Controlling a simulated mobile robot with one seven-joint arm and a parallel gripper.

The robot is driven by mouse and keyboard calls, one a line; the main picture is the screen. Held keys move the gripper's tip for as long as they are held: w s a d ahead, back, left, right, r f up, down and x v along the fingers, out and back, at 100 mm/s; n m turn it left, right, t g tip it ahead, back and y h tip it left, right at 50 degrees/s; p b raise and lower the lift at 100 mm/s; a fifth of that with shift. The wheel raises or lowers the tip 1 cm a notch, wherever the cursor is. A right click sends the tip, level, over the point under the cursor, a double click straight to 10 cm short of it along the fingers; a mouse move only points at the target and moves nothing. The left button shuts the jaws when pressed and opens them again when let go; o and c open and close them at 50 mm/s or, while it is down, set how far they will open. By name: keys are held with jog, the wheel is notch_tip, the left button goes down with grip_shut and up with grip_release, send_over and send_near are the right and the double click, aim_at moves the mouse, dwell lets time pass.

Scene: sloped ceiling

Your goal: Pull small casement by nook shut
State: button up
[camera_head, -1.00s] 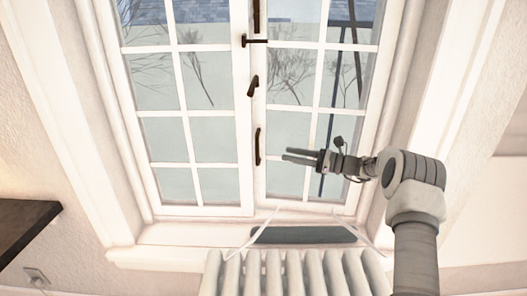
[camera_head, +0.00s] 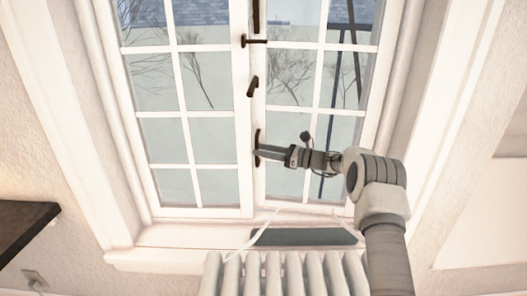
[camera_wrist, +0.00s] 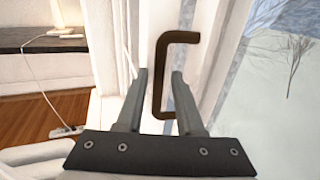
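The small casement (camera_head: 260,190) is the right-hand sash of a white, many-paned window. How far it stands open I cannot tell. Its dark bronze pull handle (camera_head: 257,139) is upright on the sash's left stile, and shows as a C-shaped bar in the wrist view (camera_wrist: 163,72). My gripper (camera_head: 258,151) reaches in from the right at the handle. In the wrist view my gripper (camera_wrist: 159,76) is open, one finger on each side of the handle's upright bar, with gaps visible. Contact with the handle is not visible.
A white radiator (camera_head: 290,275) stands below the window, with a dark grey strip (camera_head: 303,236) on the sill above it. A bronze latch lever (camera_head: 252,87) and a stay (camera_head: 254,41) sit higher on the window. A dark shelf (camera_head: 22,225) is at far left.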

grip_shut()
dwell(1.2)
